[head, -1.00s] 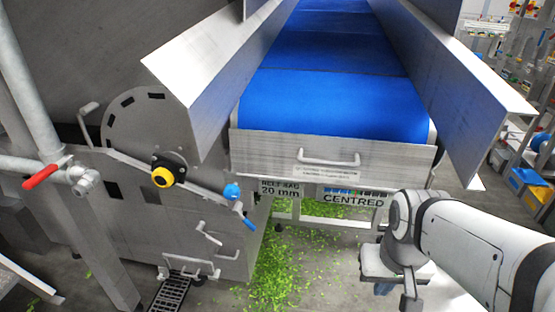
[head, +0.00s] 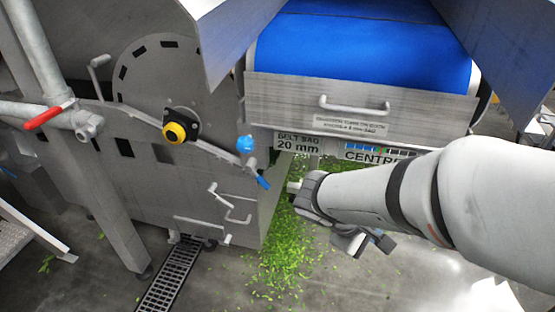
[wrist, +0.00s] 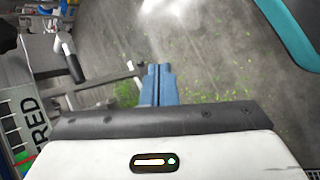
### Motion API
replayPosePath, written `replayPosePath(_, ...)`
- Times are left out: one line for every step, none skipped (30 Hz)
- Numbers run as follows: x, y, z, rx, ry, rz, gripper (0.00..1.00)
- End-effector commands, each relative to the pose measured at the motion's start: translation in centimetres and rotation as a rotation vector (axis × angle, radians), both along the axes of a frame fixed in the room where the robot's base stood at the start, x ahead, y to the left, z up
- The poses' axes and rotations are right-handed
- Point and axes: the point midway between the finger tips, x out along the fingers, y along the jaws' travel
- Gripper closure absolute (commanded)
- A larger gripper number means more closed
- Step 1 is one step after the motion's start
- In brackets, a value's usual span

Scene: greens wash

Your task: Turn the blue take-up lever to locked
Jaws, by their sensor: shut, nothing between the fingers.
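My gripper (wrist: 158,85) has blue fingers, shut and empty, pointing over the floor in the wrist view. In the head view my wrist is just right of the lever, apart from it, with the gripper below the belt end. I cannot make out the blue lever in the wrist view.
The belt's front panel with a handle (head: 352,104) overhangs my arm. Signs "BELT SAG 20 mm" (head: 297,143) and "CENTRED" (head: 375,154) hang below it. A yellow knob (head: 174,132) and red-handled valve (head: 48,115) are left. Green scraps and a drain grate (head: 170,280) are on the floor.

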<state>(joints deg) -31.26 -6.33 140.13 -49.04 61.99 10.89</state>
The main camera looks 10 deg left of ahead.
Motion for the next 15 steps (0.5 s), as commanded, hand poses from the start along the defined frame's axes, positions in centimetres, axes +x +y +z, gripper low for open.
replayPosePath(1.4, 2.0, -1.9, -0.091, -0.02, 0.127, 1.0)
replayPosePath(2.2, 3.1, -2.2, -0.146, -0.041, 0.199, 1.0)
replayPosePath(3.3, 5.0, -2.5, -0.214, -0.076, 0.3, 1.0)
replayPosePath(4.1, 6.6, -2.8, -0.263, -0.105, 0.374, 1.0)
replayPosePath(4.7, 8.3, -3.0, -0.308, -0.136, 0.45, 1.0)
replayPosePath(5.4, 10.8, -3.3, -0.365, -0.181, 0.549, 1.0)
replayPosePath(5.7, 12.7, -3.5, -0.403, -0.216, 0.622, 1.0)
replayPosePath(5.9, 14.7, -3.7, -0.437, -0.252, 0.691, 1.0)
replayPosePath(6.0, 17.2, -4.0, -0.476, -0.302, 0.779, 1.0)
replayPosePath(6.0, 19.1, -4.2, -0.501, -0.335, 0.841, 1.0)
replayPosePath(5.8, 20.9, -4.3, -0.522, -0.37, 0.897, 1.0)
replayPosePath(5.4, 23.1, -4.6, -0.545, -0.412, 0.966, 1.0)
replayPosePath(5.1, 24.5, -4.7, -0.559, -0.44, 1.012, 1.0)
replayPosePath(4.8, 25.8, -4.8, -0.57, -0.466, 1.053, 1.0)
replayPosePath(4.3, 27.3, -4.9, -0.583, -0.497, 1.098, 1.0)
